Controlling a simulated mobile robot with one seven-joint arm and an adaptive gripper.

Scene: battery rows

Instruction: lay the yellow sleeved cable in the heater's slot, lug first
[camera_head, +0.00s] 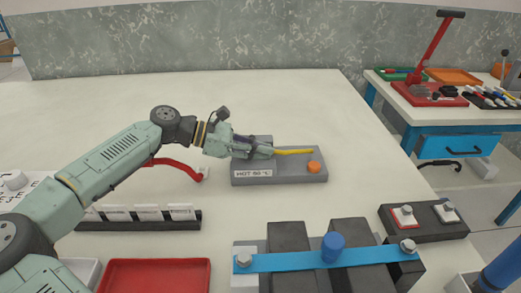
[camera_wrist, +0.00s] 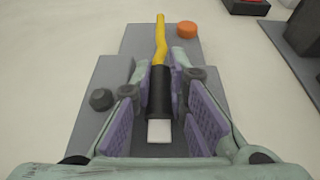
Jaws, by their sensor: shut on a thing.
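The yellow sleeved cable (camera_wrist: 161,38) lies between the fingers of my gripper (camera_wrist: 161,78), which is shut on it around its black sleeve (camera_wrist: 160,92). Its pale lug (camera_wrist: 159,131) points toward the bottom of the wrist view, and the yellow part runs away toward the top. In the head view my gripper (camera_head: 262,150) is at the grey heater (camera_head: 280,178), with the yellow cable (camera_head: 294,152) sticking out to the right over its top. The heater also shows beneath in the wrist view (camera_wrist: 205,70). Its slot is hidden, and I cannot tell whether the cable touches the heater.
An orange knob (camera_head: 314,167) stands on the heater's right end. A red bent cable (camera_head: 182,166) is left of the heater. A black rack (camera_head: 140,222) with pale labels, a red tray (camera_head: 155,277) and dark blocks under a blue bar (camera_head: 300,262) are nearer. The table behind is clear.

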